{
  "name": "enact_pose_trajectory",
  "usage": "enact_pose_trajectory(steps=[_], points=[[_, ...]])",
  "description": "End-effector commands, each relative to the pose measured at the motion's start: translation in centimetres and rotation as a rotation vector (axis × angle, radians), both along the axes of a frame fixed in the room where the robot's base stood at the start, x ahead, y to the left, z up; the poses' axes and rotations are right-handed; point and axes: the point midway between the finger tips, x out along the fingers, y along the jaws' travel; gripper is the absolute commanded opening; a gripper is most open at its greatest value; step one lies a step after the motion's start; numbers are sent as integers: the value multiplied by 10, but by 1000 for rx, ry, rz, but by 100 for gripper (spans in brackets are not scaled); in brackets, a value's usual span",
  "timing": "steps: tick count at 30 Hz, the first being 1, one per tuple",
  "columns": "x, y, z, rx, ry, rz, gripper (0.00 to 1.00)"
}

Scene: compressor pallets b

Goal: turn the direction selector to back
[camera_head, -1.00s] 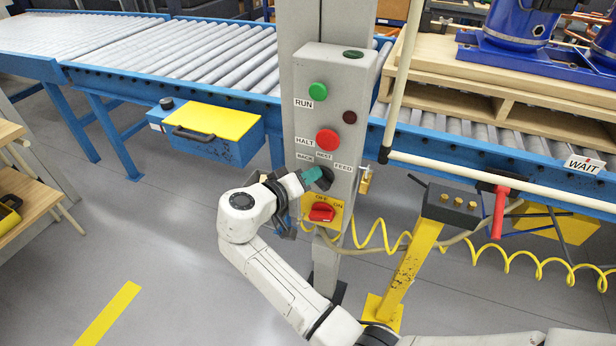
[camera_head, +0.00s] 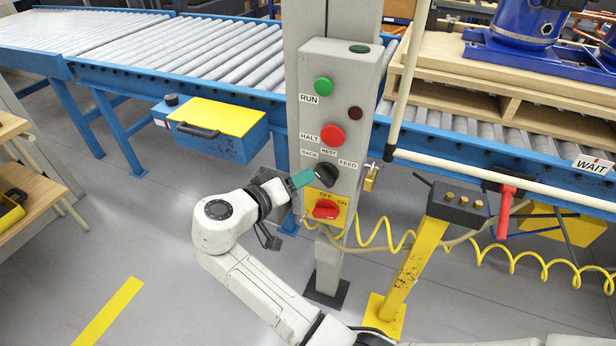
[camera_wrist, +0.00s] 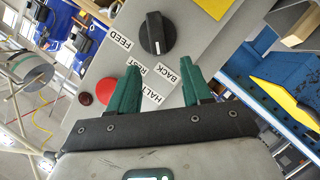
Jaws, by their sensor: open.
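The direction selector is a black rotary knob (camera_head: 326,174) on the grey control post, below the BACK, REST and FEED labels. In the wrist view the knob (camera_wrist: 157,33) lies beyond the fingertips, apart from them. Its raised bar ends in a pale mark on the side of the REST (camera_wrist: 138,71) and BACK (camera_wrist: 166,69) labels; I cannot tell exactly which it points at. My gripper (camera_head: 303,178) has green fingers and is left of the knob. In the wrist view my gripper (camera_wrist: 163,75) is open, with nothing between its fingers.
The red HALT button (camera_head: 332,135) and green RUN button (camera_head: 323,86) are above the knob. A red OFF/ON switch (camera_head: 326,209) on a yellow plate is just below. A padlock (camera_head: 371,178) hangs at right. A yellow-topped blue box (camera_head: 214,120) is left of the post.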

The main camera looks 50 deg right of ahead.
Motion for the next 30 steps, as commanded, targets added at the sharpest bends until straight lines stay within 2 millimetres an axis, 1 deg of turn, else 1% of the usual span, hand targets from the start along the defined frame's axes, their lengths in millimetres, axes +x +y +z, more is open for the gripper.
enact_pose_trajectory(steps=[1,3,6,10,15,30], points=[[0,10,1,0,-2,3,49],[0,22,5,0,-3,3,49],[-1,36,9,-1,-2,3,49],[-2,47,13,-1,0,1,49],[-3,51,14,0,0,-1,49],[-4,50,13,3,2,0,49]])
